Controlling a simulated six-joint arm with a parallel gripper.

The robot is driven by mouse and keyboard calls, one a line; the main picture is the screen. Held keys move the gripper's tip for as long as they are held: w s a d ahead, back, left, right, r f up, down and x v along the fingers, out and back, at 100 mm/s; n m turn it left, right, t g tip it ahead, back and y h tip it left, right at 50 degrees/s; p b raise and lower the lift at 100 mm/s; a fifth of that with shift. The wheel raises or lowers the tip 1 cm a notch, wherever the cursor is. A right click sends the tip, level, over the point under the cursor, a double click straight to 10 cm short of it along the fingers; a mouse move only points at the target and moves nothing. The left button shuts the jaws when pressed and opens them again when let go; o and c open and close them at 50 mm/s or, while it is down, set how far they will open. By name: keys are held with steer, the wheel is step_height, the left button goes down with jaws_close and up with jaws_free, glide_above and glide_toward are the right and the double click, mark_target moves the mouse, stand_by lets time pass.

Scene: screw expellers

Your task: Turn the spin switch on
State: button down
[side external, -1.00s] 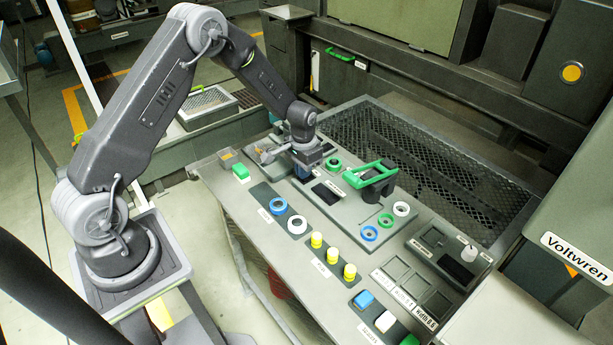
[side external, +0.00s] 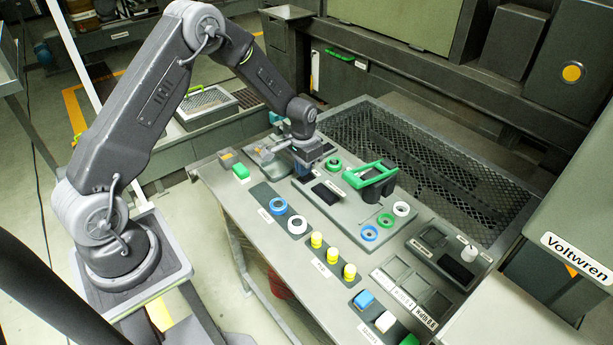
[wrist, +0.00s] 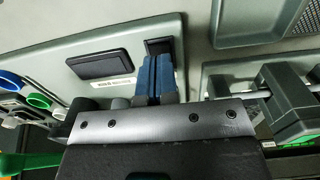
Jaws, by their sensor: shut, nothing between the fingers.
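My gripper (wrist: 152,78) has blue fingertips pressed together, with nothing between them. In the wrist view the tips end beside a small black part (wrist: 160,45) on a grey raised panel. A wider black rectangular piece (wrist: 104,64) lies to its left on the same panel, with a small label I cannot read. In the side external view my gripper (side external: 303,171) is low over the left end of the raised panel (side external: 345,222). The black piece (side external: 327,192) shows just in front of it. I cannot tell which part is the spin switch or whether the fingers touch anything.
A green handle (side external: 370,174) stands on the raised panel right of my gripper. Blue and white rings, yellow buttons (side external: 333,256) and coloured square buttons line the front of the console. A mesh guard (side external: 450,185) lies behind.

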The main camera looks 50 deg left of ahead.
steer(key=shift+r, duration=2.6)
steer(key=shift+d+r, duration=0.1)
steer(key=shift+r, duration=0.2)
step_height(320, 180, up, 8)
steer(key=t, duration=0.1)
glide_above(304, 178)
steer(key=s+d, duration=0.3)
steer(key=s+d+r+t, duration=0.1)
steer(key=s+d+r, duration=0.2)
steer(key=s+r, duration=0.45)
steer(key=s+d+r+t, duration=0.1)
steer(key=s+r, duration=0.3)
steer(key=s, duration=0.4)
steer(key=s+d+r+t, duration=0.2)
steer(key=s+d+r, duration=0.1)
steer(key=s, duration=0.4)
steer(key=shift+s+d+r+t, duration=0.3)
steer(key=shift+s+d+r, duration=0.1)
steer(key=shift+d, duration=0.25)
